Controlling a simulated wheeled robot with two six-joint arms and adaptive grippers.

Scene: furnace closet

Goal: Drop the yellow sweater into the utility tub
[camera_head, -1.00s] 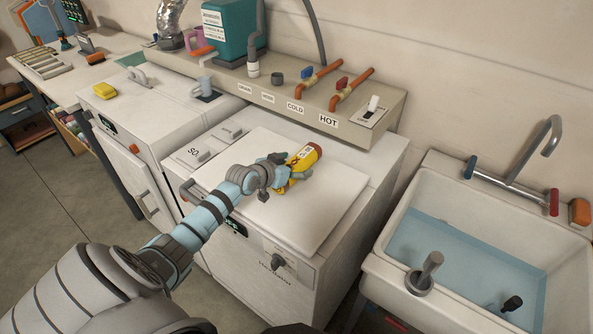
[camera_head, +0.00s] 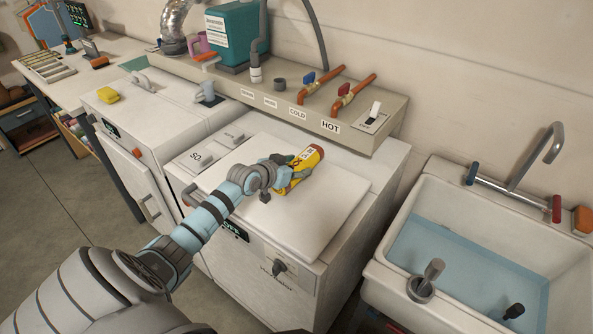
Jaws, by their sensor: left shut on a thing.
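My left gripper (camera_head: 281,177) is shut on a yellow bottle-like thing (camera_head: 302,169) with a printed label and a brown-red end, above the white lid of the front machine. The fingers hide part of it. It does not look like a sweater, and I see no yellow garment. The utility tub (camera_head: 396,268) is the white basin at the right, with blue water in it. A grey plug-like piece (camera_head: 426,281) stands at its front left and a dark piece (camera_head: 514,311) lies near its front right. My right gripper is not in view.
The white machine (camera_head: 290,215) fills the middle. Behind it a ledge holds orange pipes with valves (camera_head: 345,95) and a teal container (camera_head: 237,35). A yellow sponge (camera_head: 108,95) lies on the left machine. The tub's faucet (camera_head: 540,155) rises at its back.

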